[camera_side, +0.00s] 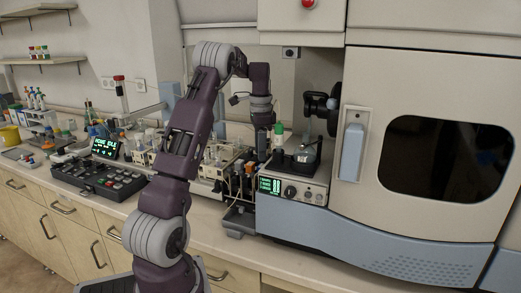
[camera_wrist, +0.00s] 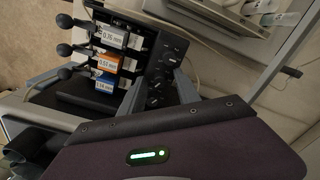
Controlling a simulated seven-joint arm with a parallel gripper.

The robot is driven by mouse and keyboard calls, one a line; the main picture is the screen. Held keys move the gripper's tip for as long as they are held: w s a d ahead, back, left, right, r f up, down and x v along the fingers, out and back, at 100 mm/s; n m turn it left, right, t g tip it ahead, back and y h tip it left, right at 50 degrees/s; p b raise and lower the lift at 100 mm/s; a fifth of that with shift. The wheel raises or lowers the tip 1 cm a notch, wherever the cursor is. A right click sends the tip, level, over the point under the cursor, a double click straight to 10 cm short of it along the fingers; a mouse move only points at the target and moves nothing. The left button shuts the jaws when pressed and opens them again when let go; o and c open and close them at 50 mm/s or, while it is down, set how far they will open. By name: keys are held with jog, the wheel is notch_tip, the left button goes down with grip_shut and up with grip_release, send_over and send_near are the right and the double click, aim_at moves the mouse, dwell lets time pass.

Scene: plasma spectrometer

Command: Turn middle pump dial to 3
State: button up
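The peristaltic pump shows in the wrist view as a dark unit with three cartridges labelled 0.26 mm (camera_wrist: 111,36), 0.51 mm (camera_wrist: 104,63) and 1.14 mm (camera_wrist: 104,84). Beside them is a black panel (camera_wrist: 164,70) with several small dark dials; their settings are too small to read, and I cannot tell which is the middle pump dial. My gripper (camera_wrist: 158,88) has its two grey fingers apart, reaching over the panel with nothing seen between them. In the side view my gripper (camera_side: 262,150) points down just above the pump (camera_side: 242,182), which is partly hidden.
Three black levers (camera_wrist: 64,49) stick out left of the cartridges. A box with a green display (camera_side: 290,190) stands right of the pump, against the large spectrometer (camera_side: 430,130).

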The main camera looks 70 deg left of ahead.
grip_shut()
jog(key=shift+n, duration=0.4)
jog(key=n, duration=1.6)
jog(key=shift+n, duration=0.3)
jog(key=n, duration=0.6)
jog(key=shift+r, duration=0.1)
jog(key=shift+n, duration=0.3)
